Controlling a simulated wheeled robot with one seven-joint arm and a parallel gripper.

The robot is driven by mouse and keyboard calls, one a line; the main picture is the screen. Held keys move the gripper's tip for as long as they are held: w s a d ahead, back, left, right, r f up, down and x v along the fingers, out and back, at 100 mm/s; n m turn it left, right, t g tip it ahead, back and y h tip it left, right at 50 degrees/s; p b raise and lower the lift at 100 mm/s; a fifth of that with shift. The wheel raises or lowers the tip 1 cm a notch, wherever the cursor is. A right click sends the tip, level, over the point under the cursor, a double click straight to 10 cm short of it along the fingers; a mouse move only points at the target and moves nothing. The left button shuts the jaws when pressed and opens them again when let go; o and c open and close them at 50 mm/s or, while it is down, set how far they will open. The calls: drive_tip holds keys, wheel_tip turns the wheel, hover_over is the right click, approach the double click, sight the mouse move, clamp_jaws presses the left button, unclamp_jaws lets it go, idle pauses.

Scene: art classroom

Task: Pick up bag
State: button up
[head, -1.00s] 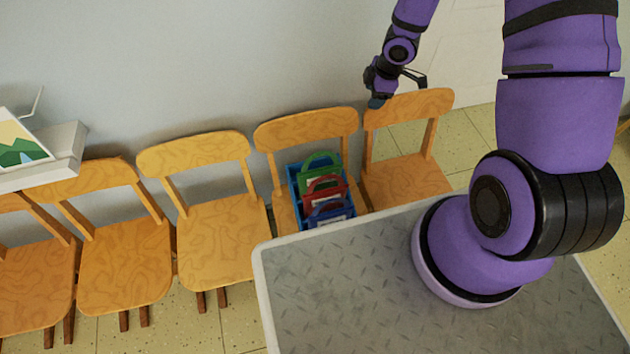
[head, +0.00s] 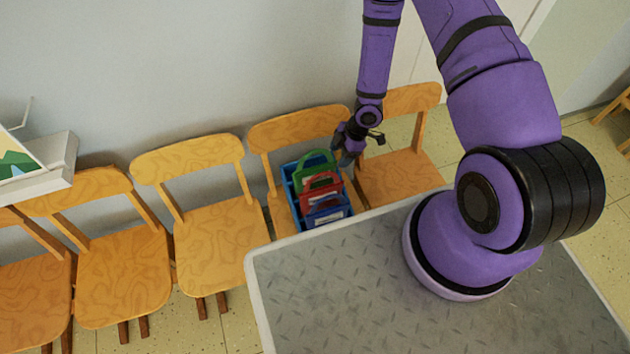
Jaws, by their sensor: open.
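Several bags stand in a row in a blue bin (head: 293,207) on a wooden chair. The green bag (head: 312,164) is at the back, the red bag (head: 318,192) in the middle, and the blue bag (head: 328,214) at the front. The green and red bags have loop handles on top. My gripper (head: 354,155) is open, just right of the green bag's top and close to the bin in the picture. I cannot tell whether it touches anything. No bag is seen between its fingers.
Wooden chairs stand in a row along the wall, with one empty chair (head: 400,180) right of the bin and another (head: 215,235) left of it. My grey base platform lies in front. A white ledge (head: 50,160) holds a picture at far left.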

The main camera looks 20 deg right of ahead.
sight(334, 162)
drive_tip(key=shift+x, duration=2.75)
drive_tip(key=shift+w, duration=0.15)
drive_tip(key=shift+c, duration=0.4)
clamp_jaws()
